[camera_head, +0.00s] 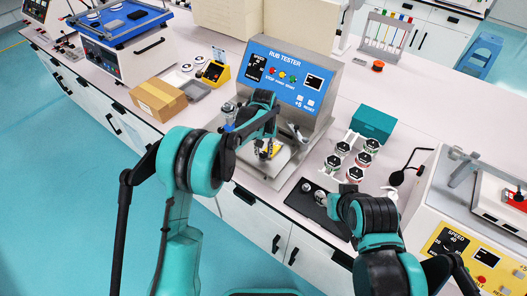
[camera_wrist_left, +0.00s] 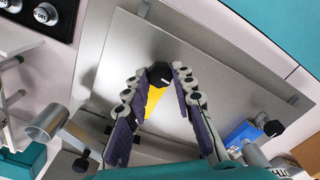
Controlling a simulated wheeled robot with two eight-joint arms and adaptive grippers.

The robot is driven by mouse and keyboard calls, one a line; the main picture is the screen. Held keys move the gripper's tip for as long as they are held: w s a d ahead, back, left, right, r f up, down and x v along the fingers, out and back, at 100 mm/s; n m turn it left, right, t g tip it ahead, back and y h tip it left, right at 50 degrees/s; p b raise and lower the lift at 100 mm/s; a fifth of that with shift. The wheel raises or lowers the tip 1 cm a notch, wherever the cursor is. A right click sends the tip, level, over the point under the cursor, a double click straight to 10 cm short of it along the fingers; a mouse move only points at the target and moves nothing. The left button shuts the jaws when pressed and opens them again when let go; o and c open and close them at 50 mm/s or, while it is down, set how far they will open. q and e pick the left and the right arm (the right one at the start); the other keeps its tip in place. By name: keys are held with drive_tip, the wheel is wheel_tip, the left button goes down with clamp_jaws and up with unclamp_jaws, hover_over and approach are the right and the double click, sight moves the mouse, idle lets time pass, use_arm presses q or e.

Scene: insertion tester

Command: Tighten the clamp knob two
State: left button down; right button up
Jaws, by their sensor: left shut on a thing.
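The rub tester (camera_head: 290,75) has a blue panel and a metal base in the head view. My left gripper (camera_head: 265,150) is over its metal plate. In the left wrist view a dark faceted clamp knob (camera_wrist_left: 159,73) sits between the fingertips of my left gripper (camera_wrist_left: 160,82), which are shut on it. A yellow piece (camera_wrist_left: 154,100) shows between the fingers. The metal plate (camera_wrist_left: 225,80) spreads around them. Another dark knob (camera_wrist_left: 273,128) is at the right, near a blue block (camera_wrist_left: 240,135). My right arm reaches in at lower right; its fingers do not show.
A black tray (camera_head: 312,210) with metal weights lies right of the tester. A rack of several jars (camera_head: 357,157) and a teal box (camera_head: 373,124) stand behind it. A cardboard box (camera_head: 157,98) is at left. A speed-dial machine (camera_head: 470,245) stands at far right.

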use_arm(q)
drive_tip(key=m, duration=0.8)
drive_tip(key=shift+m+b, duration=0.3)
drive_tip(key=m, duration=0.4)
drive_tip(key=shift+m, duration=2)
drive_tip(key=c, duration=1.3)
unclamp_jaws()
drive_tip(key=shift+o, duration=0.2)
